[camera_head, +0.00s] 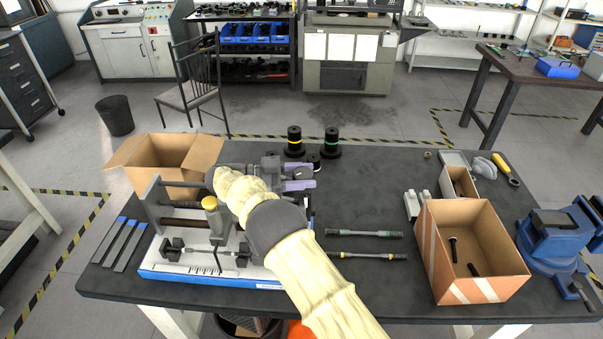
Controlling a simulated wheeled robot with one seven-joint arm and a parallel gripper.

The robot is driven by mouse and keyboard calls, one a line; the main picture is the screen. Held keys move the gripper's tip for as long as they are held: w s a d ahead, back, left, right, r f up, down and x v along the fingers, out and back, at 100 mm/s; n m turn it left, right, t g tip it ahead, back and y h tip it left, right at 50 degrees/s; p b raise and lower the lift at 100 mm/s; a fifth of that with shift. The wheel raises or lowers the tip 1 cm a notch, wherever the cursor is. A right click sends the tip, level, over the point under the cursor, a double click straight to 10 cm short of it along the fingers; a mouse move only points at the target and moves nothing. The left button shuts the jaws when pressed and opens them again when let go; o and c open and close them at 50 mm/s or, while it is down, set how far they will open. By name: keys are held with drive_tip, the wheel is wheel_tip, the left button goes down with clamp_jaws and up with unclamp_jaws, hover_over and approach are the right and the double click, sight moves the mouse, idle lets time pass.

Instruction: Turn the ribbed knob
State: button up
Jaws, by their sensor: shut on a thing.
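The tensile frame (153,193) lies on the left half of the dark table, on a white base with a blue edge. It has grey end plates, dark rods and a yellow-topped grey post (210,203). My cream and grey arm reaches over its right side and hides much of it. My gripper (302,179), with pale purple fingers, points right at the frame's far right end. The fingers are closed around a small dark grey part (303,173), which appears to be the ribbed knob. The knob is mostly hidden, so its ribs and turn angle cannot be seen.
An open cardboard box (180,150) stands behind the frame. Two black stacked cylinders (331,142) stand just beyond my gripper. Two dark rods (365,256) lie right of my arm. A striped box (455,290) and blue vise (555,240) are at the right.

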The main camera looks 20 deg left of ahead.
sight(303, 173)
drive_tip(key=shift+f, duration=0.2)
drive_tip(key=o, duration=1)
drive_tip(key=shift+c, duration=0.2)
drive_tip(key=shift+s+r, duration=0.1)
drive_tip(key=shift+r, duration=0.5)
wheel_tip(303, 173, up, 9)
drive_tip(key=shift+f+b, duration=0.1)
drive_tip(key=shift+b, duration=0.3)
